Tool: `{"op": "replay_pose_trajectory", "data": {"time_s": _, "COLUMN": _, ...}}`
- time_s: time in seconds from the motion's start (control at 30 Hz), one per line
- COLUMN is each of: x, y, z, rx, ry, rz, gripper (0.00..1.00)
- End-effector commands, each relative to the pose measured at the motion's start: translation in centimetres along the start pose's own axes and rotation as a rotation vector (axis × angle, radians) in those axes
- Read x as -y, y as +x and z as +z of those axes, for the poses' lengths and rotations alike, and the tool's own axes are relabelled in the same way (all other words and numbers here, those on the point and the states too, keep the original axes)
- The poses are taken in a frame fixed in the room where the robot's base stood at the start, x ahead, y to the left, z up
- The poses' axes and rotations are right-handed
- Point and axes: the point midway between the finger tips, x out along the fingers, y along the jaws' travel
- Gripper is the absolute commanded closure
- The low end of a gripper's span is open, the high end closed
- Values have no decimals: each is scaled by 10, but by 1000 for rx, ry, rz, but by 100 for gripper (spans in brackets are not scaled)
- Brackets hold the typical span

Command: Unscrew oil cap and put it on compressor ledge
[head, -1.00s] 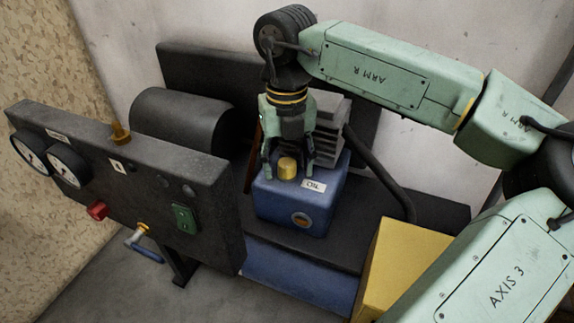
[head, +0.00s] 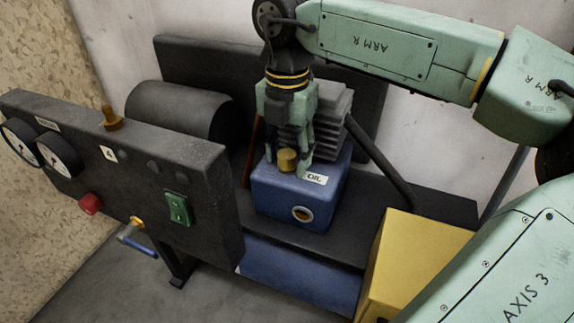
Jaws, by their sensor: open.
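The brass oil cap (head: 288,160) sits on top of the blue compressor block (head: 285,200), beside a white label reading OIL (head: 314,179). My gripper (head: 287,160) points down with its fingers apart on either side of the cap. I cannot tell whether a finger touches it. The compressor's dark ledge (head: 425,215) extends to the right of the blue block. Its surface there looks bare.
A dark control panel (head: 130,180) with gauges, a red knob and a green switch stands at the left front. A black cylinder (head: 180,120) lies behind it. A yellow box (head: 410,260) stands at the right front.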

Motion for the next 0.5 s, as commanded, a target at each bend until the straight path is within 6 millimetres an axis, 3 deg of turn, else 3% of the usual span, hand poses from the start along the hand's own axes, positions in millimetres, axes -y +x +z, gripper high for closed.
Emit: {"op": "replay_pose_trajectory", "data": {"time_s": 0.5, "x": 0, "y": 0, "z": 0, "rx": -1, "ry": 819, "rz": 3, "gripper": 55}}
